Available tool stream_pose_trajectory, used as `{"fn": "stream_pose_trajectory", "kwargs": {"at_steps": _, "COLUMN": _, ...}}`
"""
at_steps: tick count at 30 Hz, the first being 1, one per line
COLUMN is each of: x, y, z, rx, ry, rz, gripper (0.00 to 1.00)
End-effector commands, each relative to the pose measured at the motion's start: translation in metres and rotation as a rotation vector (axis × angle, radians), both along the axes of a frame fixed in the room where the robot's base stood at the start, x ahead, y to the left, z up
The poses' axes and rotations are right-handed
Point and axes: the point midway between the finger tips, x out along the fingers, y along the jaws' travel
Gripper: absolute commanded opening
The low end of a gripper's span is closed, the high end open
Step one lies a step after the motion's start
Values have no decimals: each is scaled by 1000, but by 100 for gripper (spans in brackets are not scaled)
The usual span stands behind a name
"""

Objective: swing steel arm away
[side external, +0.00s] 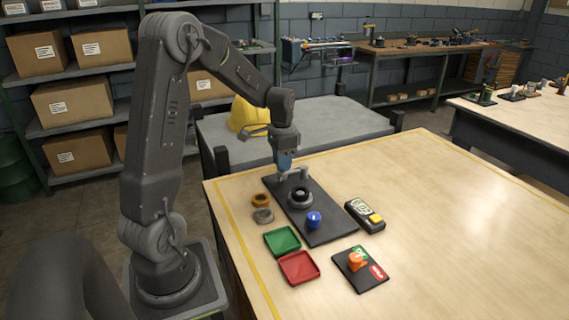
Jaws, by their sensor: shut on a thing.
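My gripper (286,175) points down over the far end of a dark rectangular board (330,233) on the wooden table. It is shut on a small grey metal piece, the steel arm (303,174), close above the board. The fingertips and the exact hold are too small to see clearly. Just in front of the gripper, a round grey casing (299,198) with a dark top sits on the board. The steel arm shows beside the fingers, behind the casing; I cannot tell whether it reaches over the casing.
A blue knob (314,220) stands on the board. To the left lie an orange-brown ring (261,200), a grey ring (263,216), a green tray (282,241) and a red tray (299,267). The table's right side is clear.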

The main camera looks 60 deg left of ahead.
Motion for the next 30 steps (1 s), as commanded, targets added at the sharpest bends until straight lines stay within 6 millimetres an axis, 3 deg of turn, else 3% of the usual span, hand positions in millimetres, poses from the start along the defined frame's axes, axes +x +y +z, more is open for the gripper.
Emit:
{"fn": "stream_pose_trajectory", "kwargs": {"at_steps": 12, "x": 3, "y": 13, "z": 0, "rx": 1, "ry": -1, "rz": -193, "gripper": 0}}
{"fn": "stream_pose_trajectory", "kwargs": {"at_steps": 28, "x": 4, "y": 15, "z": 0, "rx": 3, "ry": -1, "rz": -220, "gripper": 0}}
{"fn": "stream_pose_trajectory", "kwargs": {"at_steps": 29, "x": 4, "y": 15, "z": 0, "rx": 3, "ry": -1, "rz": -220, "gripper": 26}}
{"fn": "stream_pose_trajectory", "kwargs": {"at_steps": 30, "x": 4, "y": 15, "z": 0, "rx": 3, "ry": -1, "rz": -220, "gripper": 30}}
